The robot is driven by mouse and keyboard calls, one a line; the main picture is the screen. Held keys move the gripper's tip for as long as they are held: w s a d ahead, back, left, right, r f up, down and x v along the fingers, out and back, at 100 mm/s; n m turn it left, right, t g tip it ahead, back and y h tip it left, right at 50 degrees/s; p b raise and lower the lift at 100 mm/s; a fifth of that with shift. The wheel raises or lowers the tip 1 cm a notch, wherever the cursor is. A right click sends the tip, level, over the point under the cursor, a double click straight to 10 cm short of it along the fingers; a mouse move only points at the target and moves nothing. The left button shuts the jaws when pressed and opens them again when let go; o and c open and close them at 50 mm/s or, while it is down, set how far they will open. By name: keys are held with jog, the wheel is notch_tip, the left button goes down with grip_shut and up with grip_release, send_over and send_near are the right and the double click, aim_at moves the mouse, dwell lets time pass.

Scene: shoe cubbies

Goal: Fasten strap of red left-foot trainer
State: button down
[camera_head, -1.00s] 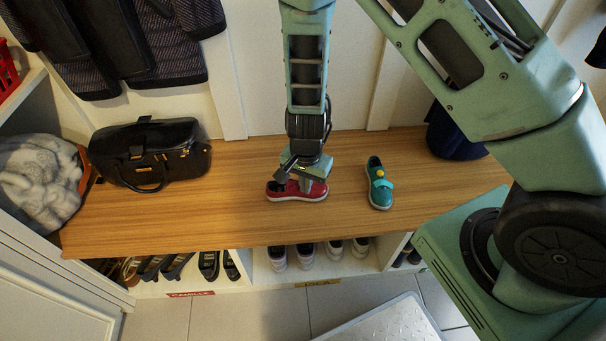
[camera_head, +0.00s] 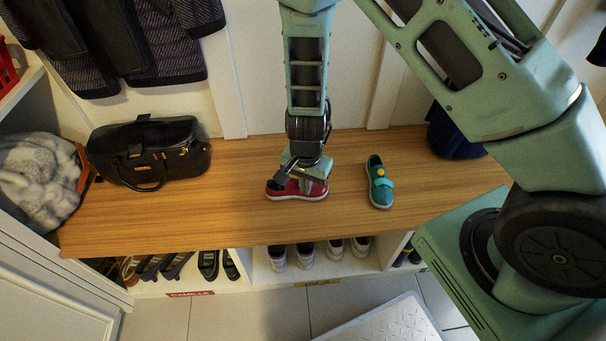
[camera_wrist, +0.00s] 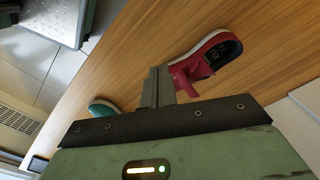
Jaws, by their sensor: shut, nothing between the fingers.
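The red trainer (camera_head: 281,192) lies sole down on the wooden bench, its toe end partly hidden under my gripper in the head view. In the wrist view the red trainer (camera_wrist: 200,64) shows its dark opening and a red strap (camera_wrist: 185,80) that sticks out towards my fingers. My gripper (camera_head: 306,188) is over the right part of the trainer. Its fingers (camera_wrist: 159,72) are shut and empty, beside the strap; I cannot tell whether they touch it. A teal trainer (camera_head: 379,185) with a yellow dot stands on the bench to the right.
The wooden bench (camera_head: 225,215) is clear around the trainers. A black bag (camera_head: 150,155) and a grey fluffy item (camera_head: 38,175) are at the left. A dark blue item (camera_head: 452,138) is at the back right. Cubbies below hold several shoes (camera_head: 305,253).

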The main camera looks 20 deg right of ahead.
jog(key=shift+f+b, duration=0.95)
jog(key=shift+f, duration=0.65)
jog(key=shift+w+d+r+p, duration=0.1)
jog(key=shift+w+d+p, duration=0.1)
jog(key=shift+w+p, duration=0.35)
jog(key=shift+w+d+p, duration=0.2)
jog(key=shift+w, duration=0.55)
jog(key=shift+w+d+p, duration=0.25)
jog(key=shift+w, duration=0.6)
jog(key=shift+w+d+p, duration=0.3)
jog(key=shift+w, duration=0.55)
jog(key=shift+w+d+p, duration=0.25)
jog(key=shift+w, duration=0.7)
jog(key=shift+f, duration=0.3)
jog(key=shift+r, duration=0.1)
notch_tip(320, 180, up, 9)
jog(key=p, duration=0.7)
